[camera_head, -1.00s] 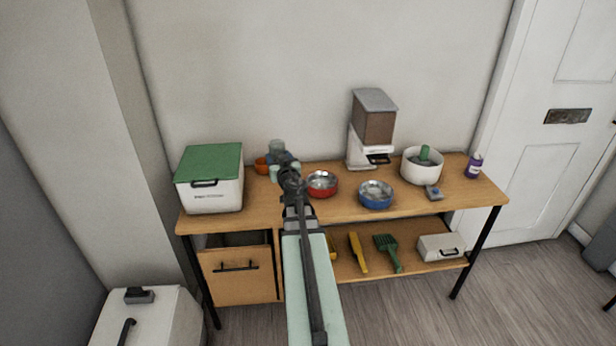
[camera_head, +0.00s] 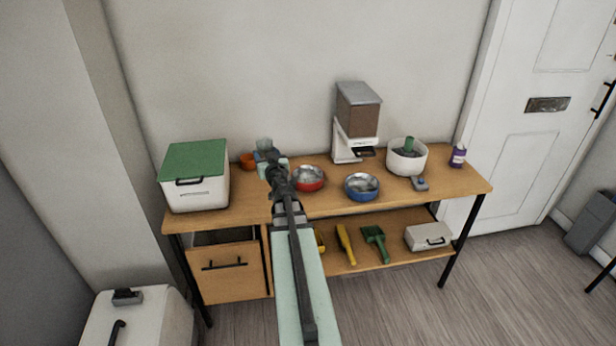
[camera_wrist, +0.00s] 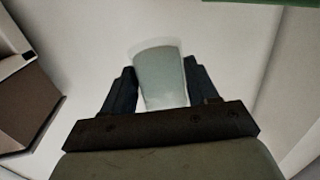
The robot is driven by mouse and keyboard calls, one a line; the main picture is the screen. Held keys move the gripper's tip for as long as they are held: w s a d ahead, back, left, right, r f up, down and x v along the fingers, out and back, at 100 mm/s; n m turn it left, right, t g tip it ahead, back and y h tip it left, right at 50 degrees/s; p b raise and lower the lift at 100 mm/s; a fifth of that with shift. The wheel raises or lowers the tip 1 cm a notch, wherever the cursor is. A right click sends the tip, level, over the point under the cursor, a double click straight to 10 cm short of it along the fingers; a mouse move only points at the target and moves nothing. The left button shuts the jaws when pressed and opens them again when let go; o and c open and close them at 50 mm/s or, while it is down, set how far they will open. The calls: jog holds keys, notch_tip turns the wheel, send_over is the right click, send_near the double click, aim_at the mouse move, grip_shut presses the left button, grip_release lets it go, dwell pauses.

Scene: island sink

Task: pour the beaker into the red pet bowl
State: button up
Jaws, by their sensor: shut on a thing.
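The beaker (camera_wrist: 160,88) is a pale, translucent cup, held between the two dark fingers of my gripper (camera_wrist: 159,68) in the wrist view. In the head view, the beaker (camera_head: 264,144) shows just beyond my gripper (camera_head: 267,155), above the back left of the table. The red pet bowl (camera_head: 323,183) stands on the table to the right of my gripper, partly beside my arm. The beaker is apart from the bowl, to its left and farther back in the picture.
A blue bowl (camera_head: 362,195) stands right of the red one. Behind are a feeder (camera_head: 357,108) and a white pot (camera_head: 394,163). A purple can (camera_head: 458,157) stands far right.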

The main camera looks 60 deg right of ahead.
jog(key=shift+s+d+f, duration=0.1)
jog(key=shift+d+f, duration=0.2)
jog(key=shift+f, duration=0.1)
jog(key=w+d+f, duration=0.3)
jog(key=d+f, duration=0.3)
jog(key=f, duration=0.1)
jog(key=shift+d+f, duration=0.2)
jog(key=shift+d, duration=0.1)
jog(key=shift+f, duration=0.15)
dwell(0.4)
jog(key=shift+s+d+f+m+t, duration=0.2)
jog(key=shift+s+d+m, duration=0.1)
jog(key=shift+m, duration=0.45)
jog(key=shift+s+d+f+m+t, duration=0.1)
jog(key=shift+s+d+f+m, duration=0.15)
jog(key=shift+m, duration=0.5)
jog(key=shift+s+d+r+m, duration=0.1)
jog(key=shift+s+d+m, duration=0.1)
jog(key=shift+m, duration=0.4)
